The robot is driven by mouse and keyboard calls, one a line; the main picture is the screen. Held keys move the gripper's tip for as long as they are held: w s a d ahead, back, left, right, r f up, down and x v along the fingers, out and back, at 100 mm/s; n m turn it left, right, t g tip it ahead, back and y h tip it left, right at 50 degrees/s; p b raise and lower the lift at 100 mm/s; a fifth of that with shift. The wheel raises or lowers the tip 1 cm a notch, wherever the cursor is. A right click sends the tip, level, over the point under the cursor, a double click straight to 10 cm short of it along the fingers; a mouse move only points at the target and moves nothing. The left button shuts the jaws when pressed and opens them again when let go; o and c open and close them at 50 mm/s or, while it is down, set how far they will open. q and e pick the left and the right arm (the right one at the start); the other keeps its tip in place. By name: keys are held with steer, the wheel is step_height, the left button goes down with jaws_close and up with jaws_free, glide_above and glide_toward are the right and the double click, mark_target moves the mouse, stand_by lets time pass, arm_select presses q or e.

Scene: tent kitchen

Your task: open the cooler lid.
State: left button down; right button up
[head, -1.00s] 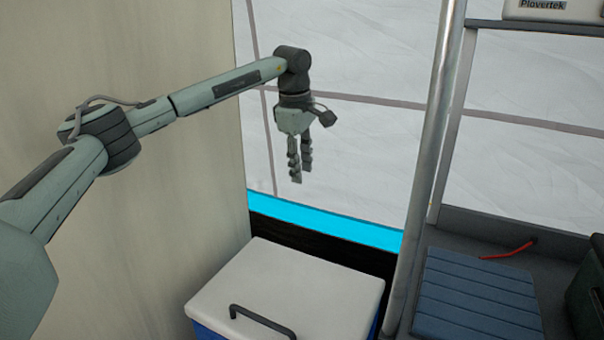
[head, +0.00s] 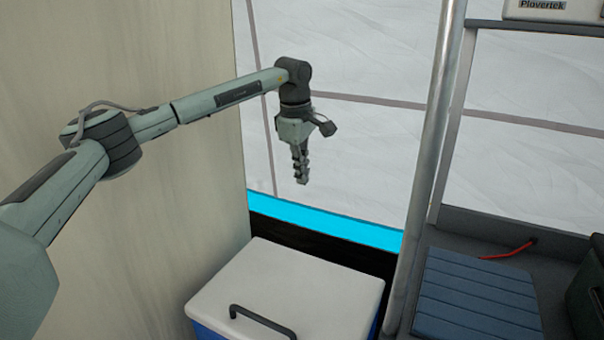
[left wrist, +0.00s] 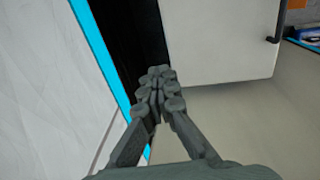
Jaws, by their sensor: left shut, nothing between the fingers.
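The cooler has a white lid (head: 295,285), which lies closed on a blue body (head: 207,331) at the bottom of the head view. A dark bar handle (head: 262,320) is on the near side of the lid. In the left wrist view the white lid (left wrist: 222,38) shows at the top, with part of the dark handle (left wrist: 274,24) at its right. My left gripper (head: 302,182) points down above the far side of the cooler, apart from the lid. Its fingers (left wrist: 160,85) are together and hold nothing. My right gripper is out of view.
A beige wall panel (head: 150,190) stands left of the cooler. A metal pole (head: 428,160) rises at its right. Beyond the pole are a dark shelf with a blue slatted board (head: 475,295) and a red cord (head: 510,251). A white tent wall (head: 345,110) is behind.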

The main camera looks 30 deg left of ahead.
arm_select(q)
steer(key=c, duration=1.6)
jaws_free()
steer(key=r, duration=0.4)
steer(key=s+r, duration=0.1)
steer(key=r, duration=0.3)
steer(key=s+r, duration=0.1)
steer(key=r, duration=0.2)
steer(key=shift+r, duration=0.4)
